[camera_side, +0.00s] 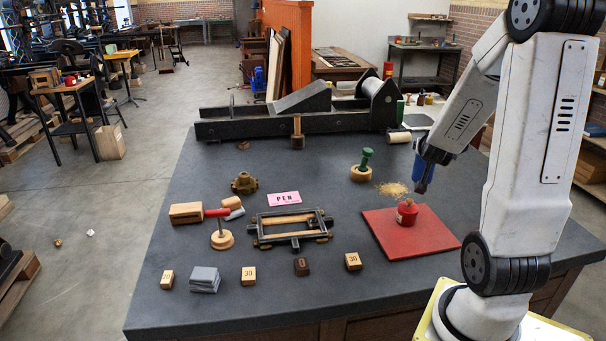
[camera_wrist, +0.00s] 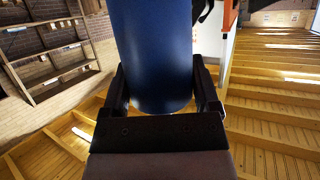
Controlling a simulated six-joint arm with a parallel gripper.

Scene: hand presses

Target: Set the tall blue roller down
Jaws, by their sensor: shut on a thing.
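My gripper (camera_wrist: 160,92) is shut on the tall blue roller (camera_wrist: 150,45), with a dark finger on each side of it in the wrist view. In the side view the blue roller (camera_side: 424,174) is held in the air at the right, above the far right part of the red mat (camera_side: 385,232). It looks close to upright and slightly tilted. The lower end shows clear of the bench.
A red pot (camera_side: 407,213) stands on the mat near the roller. A long dark press (camera_side: 300,118) spans the back. Dark bench top (camera_side: 330,205) is bare between frame and mat.

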